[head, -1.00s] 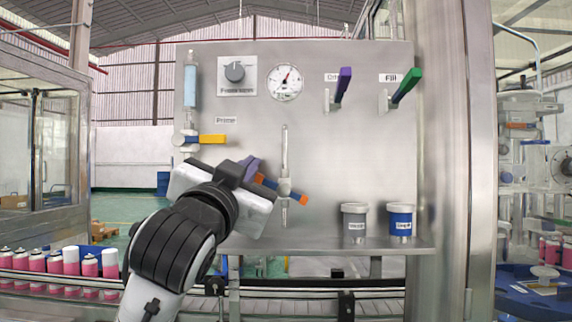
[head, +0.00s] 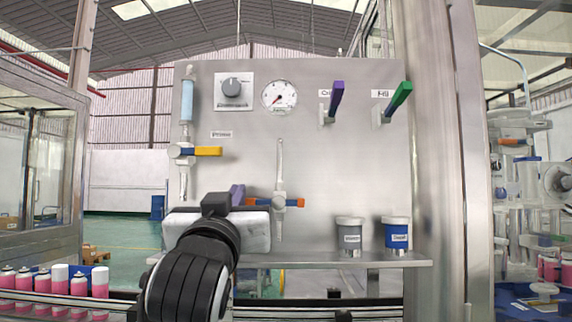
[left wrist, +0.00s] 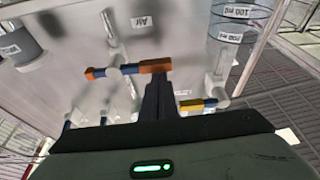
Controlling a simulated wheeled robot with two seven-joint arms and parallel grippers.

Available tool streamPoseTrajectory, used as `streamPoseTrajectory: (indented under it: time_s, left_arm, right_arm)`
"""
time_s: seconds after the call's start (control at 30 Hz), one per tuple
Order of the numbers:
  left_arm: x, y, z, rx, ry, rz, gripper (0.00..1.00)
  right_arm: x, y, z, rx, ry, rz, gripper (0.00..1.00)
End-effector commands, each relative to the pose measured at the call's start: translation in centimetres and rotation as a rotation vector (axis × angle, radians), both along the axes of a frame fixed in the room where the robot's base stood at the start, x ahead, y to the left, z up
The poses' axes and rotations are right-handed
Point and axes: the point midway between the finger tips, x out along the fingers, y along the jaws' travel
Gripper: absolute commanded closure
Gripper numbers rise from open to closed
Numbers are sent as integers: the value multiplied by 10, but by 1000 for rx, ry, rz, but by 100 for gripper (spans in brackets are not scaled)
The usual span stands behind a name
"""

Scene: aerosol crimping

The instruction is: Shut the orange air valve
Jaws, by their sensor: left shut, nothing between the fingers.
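The orange air valve (head: 280,202) sits on the vertical pipe at the lower middle of the steel panel. Its orange-and-blue handle now lies level, across the pipe. The left part of the handle is partly hidden by my left gripper (head: 243,200). In the left wrist view the valve handle (left wrist: 155,66) spans from a small orange end to a larger orange block. My left gripper's shut fingers (left wrist: 156,88) reach up close to that block, with nothing between them; whether they touch it I cannot tell. My right gripper is not in view.
A yellow-handled valve (head: 208,151) is up and left. Purple (head: 336,100) and green (head: 400,98) handles stand at the upper right. A round gauge (head: 279,96) is above the valve. Grey (head: 350,235) and blue (head: 397,236) cups sit on the ledge (head: 385,263).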

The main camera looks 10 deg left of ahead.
Motion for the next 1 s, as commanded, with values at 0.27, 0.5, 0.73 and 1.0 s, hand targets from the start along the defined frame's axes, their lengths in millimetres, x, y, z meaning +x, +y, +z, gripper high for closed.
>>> streamPoseTrajectory:
  time_s: [0.27, 0.5, 0.73, 1.0]
  left_arm:
    - [0, 0, -1, 0, 2, 0, 100]
    - [0, -1, 15, 0, 1, -2, 100]
    - [-5, -6, 40, -2, -1, -10, 100]
    - [-63, -18, 15, -2, -1, -9, 100]
  right_arm:
    - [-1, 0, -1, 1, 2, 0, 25]
    - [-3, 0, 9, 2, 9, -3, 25]
    - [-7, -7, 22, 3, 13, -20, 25]
    - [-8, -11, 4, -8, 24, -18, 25]
